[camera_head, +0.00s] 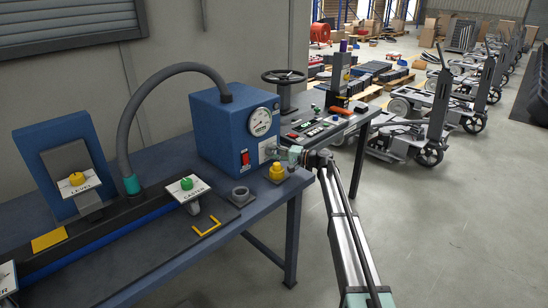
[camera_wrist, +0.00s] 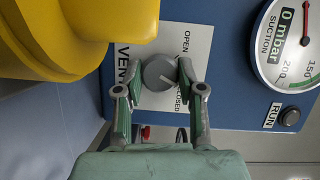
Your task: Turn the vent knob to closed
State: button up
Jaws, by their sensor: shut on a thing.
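The vent knob (camera_wrist: 158,72) is a round grey knob on a white label plate (camera_wrist: 200,42) marked VENT, OPEN and CLOSED. The plate is on the front of the blue box (camera_head: 222,130). My gripper (camera_wrist: 158,78) has its two fingers on either side of the knob and is shut on it. A pale line shows on the knob's lower right part, towards the CLOSED side. In the head view my gripper (camera_head: 283,154) reaches the box front from the right, and the knob is mostly hidden by it.
A suction gauge (camera_wrist: 292,45) reads near 0 mbar, beside a RUN button (camera_wrist: 290,116). A yellow knob (camera_head: 277,172) stands close in front of the box, and a red switch (camera_head: 245,158) is left of the plate. A dark handwheel (camera_head: 284,77) stands behind right.

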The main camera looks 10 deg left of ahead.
jog(key=shift+f+m+y+b, duration=0.1)
jog(key=shift+m+y+b, duration=0.55)
jog(key=shift+m, duration=1.15)
jog(key=shift+t, duration=0.4)
jog(key=o, duration=1.1)
jog(key=shift+a, duration=0.1)
jog(key=shift+o, duration=0.2)
jog(key=v, duration=1.2)
